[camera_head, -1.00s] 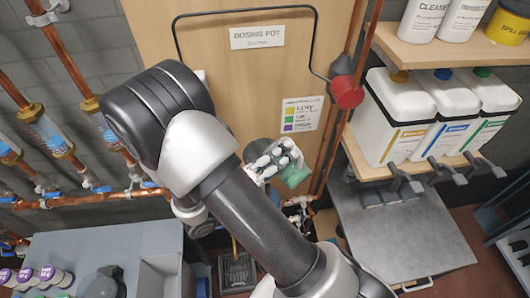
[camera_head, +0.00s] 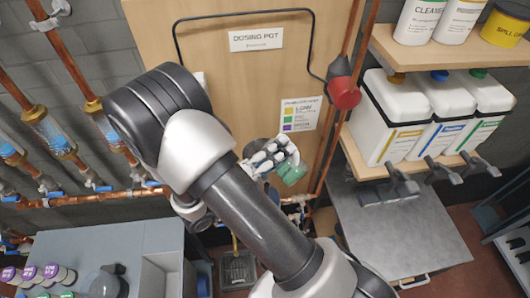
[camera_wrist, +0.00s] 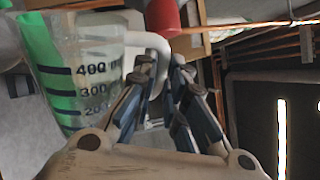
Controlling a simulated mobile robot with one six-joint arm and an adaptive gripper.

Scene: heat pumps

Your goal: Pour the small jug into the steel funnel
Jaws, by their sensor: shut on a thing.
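The small jug (camera_wrist: 85,70) is clear, with dark volume marks and green liquid in it. In the wrist view it is at the upper left, strongly tilted, with the liquid lying along one side. My gripper (camera_wrist: 163,78) is shut on the jug's pale handle (camera_wrist: 150,48). In the head view my gripper (camera_head: 270,156) and the jug (camera_head: 292,174) are just right of my forearm, in front of the wooden board. A grey round shape (camera_head: 254,147) behind my gripper may be the steel funnel; it is mostly hidden. I cannot tell whether liquid is flowing.
Copper pipes (camera_head: 338,130) run beside the board. White canisters (camera_head: 390,115) stand on a shelf at right, above a grey bench (camera_head: 405,230). A grey counter (camera_head: 90,240) is at lower left.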

